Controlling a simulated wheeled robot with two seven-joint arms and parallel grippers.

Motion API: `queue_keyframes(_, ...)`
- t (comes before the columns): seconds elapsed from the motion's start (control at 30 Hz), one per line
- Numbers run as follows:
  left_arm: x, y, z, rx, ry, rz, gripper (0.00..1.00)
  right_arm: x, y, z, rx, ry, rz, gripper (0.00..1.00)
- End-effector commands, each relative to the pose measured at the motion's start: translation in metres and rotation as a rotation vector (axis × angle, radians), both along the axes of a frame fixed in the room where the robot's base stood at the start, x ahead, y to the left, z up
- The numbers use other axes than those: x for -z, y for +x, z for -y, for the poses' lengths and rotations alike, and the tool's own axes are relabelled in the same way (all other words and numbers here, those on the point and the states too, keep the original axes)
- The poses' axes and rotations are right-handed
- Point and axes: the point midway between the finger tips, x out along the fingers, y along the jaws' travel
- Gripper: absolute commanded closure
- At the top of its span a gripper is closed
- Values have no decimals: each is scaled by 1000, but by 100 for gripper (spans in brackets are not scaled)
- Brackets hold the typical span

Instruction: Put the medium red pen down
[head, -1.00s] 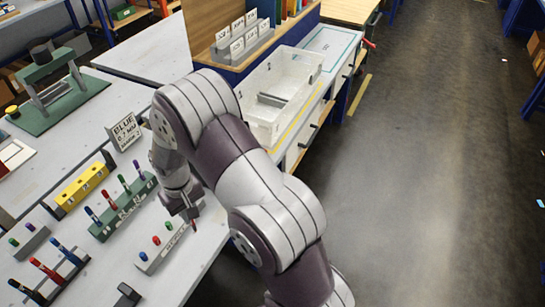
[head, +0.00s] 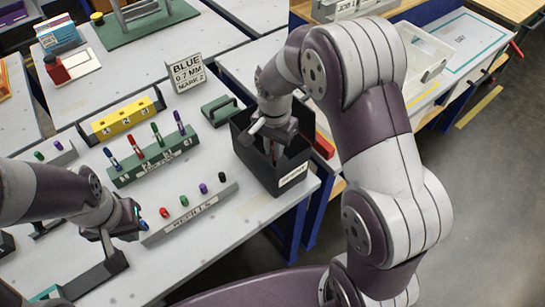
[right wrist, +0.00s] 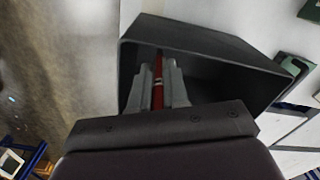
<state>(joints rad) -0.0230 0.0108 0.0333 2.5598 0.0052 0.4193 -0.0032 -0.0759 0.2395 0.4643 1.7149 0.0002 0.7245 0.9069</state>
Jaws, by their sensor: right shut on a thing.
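My right gripper (head: 274,150) is shut on a thin red pen or its red part (right wrist: 158,88), inside the mouth of a dark open box (head: 292,181). In the right wrist view the red piece stands between the two fingers (right wrist: 160,68), within the box walls (right wrist: 222,48). Its lower end is hidden. A red pen (head: 135,145) stands in the green rack (head: 155,165) with blue, green and purple ones. My left gripper (head: 135,219) is at the left end of the grey refills block (head: 195,213), by a blue-topped piece; its jaws are unclear.
The yellow block (head: 122,120) and a sign reading BLUE 0.7 MM MARK 2 (head: 187,73) stand behind the rack.

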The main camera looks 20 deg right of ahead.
Motion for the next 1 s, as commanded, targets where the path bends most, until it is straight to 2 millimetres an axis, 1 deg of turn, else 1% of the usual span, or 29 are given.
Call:
queue_keyframes(0.13, -1, 0, 0, 0, 0, 0, 100, 28, -1, 0, -1, 0, -3, 100)
queue_keyframes(0.23, -1, 0, 0, 0, 0, 0, 100, 40, 0, 0, -1, 0, 0, 100)
queue_keyframes(0.47, 0, 0, 0, 0, 0, 0, 100, 42, 0, 0, -1, 0, 1, 100)
queue_keyframes(0.87, 4, 0, 0, 0, 0, 0, 100, 54, 0, 0, -1, 0, 1, 100)
queue_keyframes(0.97, 4, 0, 0, 0, 0, 0, 100, 54, 0, 0, -2, 1, 2, 100)
queue_keyframes(1.0, 4, 0, 0, 0, 0, 0, 100, 54, 0, 0, -2, 1, 2, 75)
